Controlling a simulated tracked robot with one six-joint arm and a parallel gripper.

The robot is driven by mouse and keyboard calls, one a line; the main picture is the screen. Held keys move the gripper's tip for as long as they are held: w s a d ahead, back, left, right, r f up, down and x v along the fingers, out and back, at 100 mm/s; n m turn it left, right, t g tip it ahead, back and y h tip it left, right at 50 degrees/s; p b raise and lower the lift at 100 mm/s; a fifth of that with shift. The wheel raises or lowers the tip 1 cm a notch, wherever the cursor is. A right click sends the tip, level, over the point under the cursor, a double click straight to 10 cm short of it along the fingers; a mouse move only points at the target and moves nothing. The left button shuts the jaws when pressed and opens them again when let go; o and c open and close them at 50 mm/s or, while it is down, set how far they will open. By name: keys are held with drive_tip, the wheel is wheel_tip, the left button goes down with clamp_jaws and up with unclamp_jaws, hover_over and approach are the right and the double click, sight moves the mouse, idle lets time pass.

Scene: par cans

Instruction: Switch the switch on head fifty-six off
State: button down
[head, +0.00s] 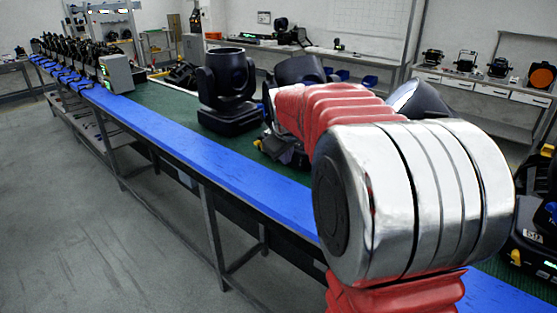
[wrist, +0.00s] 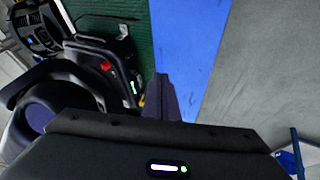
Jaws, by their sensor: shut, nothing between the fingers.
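In the wrist view a dark moving-head light shows at the left, with a round lens head (wrist: 38,118) and a black base (wrist: 92,55). A red switch (wrist: 106,66) sits on the side of that base, and a small lit green display (wrist: 133,87) is lower right of it. I cannot read a head number or tell the switch's position. My gripper (wrist: 163,82) is shut and empty, its fingertips to the right of the base and apart from the red switch. In the head view my arm hides the gripper and much of the light (head: 298,70) behind it.
The bench has a green top (head: 165,98) and a blue front edge (head: 150,122). Another moving head (head: 228,90) stands upright to the left, and a row of lights (head: 75,50) runs to the far end. Grey floor (head: 90,210) in front is clear.

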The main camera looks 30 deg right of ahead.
sight(301, 163)
drive_tip(key=w+d, duration=0.1)
drive_tip(key=d, duration=0.1)
drive_tip(key=shift+w+d+f, duration=0.35)
drive_tip(key=shift+w+f, duration=0.05)
drive_tip(key=x, duration=1)
drive_tip(key=shift+d, duration=0.15)
drive_tip(key=d, duration=0.1)
drive_tip(key=w+d, duration=0.1)
drive_tip(key=d, duration=0.1)
drive_tip(key=shift+f, duration=0.25)
drive_tip(key=shift+w+d, duration=0.15)
drive_tip(key=shift+d, duration=0.25)
